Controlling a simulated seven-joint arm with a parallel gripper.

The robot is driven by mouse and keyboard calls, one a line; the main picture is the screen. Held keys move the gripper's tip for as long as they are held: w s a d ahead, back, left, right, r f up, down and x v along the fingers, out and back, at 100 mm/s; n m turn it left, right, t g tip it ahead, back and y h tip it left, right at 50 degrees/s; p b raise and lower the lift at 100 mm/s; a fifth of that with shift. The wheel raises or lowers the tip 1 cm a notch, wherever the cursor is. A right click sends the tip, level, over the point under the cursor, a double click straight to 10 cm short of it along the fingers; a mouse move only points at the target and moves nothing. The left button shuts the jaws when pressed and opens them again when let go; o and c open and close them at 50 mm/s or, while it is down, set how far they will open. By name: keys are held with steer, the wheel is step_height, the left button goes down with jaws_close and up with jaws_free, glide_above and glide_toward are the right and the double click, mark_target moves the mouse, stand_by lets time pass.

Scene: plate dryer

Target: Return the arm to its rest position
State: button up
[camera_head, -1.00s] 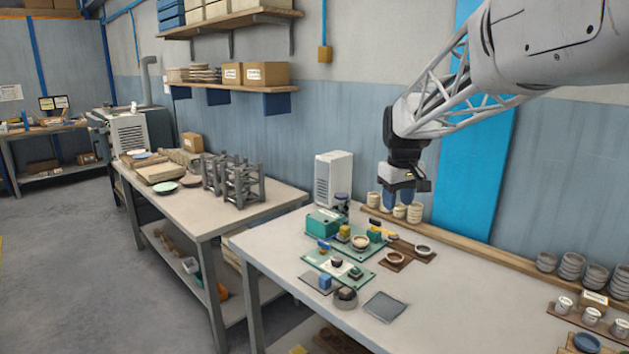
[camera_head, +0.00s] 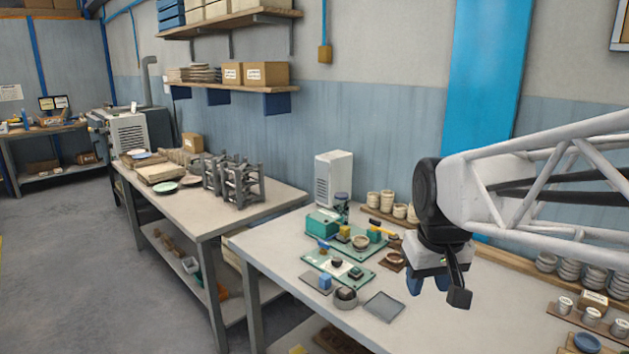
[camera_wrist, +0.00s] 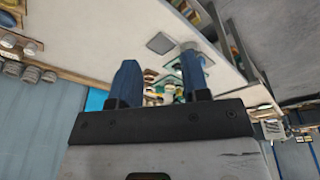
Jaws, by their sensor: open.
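My gripper (camera_head: 428,284) hangs above the right-hand workbench in the head view, with its blue fingers pointing down. In the wrist view my gripper (camera_wrist: 160,80) shows its two blue fingers spread apart, with nothing between them in contact. The arm reaches in from the right edge of the head view. It hides part of the bench and of the wooden ledge behind it.
Below and left of the gripper, the workbench (camera_head: 285,240) carries green boards (camera_head: 338,268), small blocks, bowls and a grey square plate (camera_head: 384,306). Cups (camera_head: 388,203) and a white machine (camera_head: 333,178) stand behind. Stacked bowls (camera_head: 570,272) stand at right.

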steer(key=s+f+m, duration=0.1)
steer(key=s+f, duration=0.5)
steer(key=s, duration=0.6)
steer(key=shift+s+a+m, duration=0.15)
steer(key=shift+s+m, duration=0.15)
steer(key=shift+s, duration=0.05)
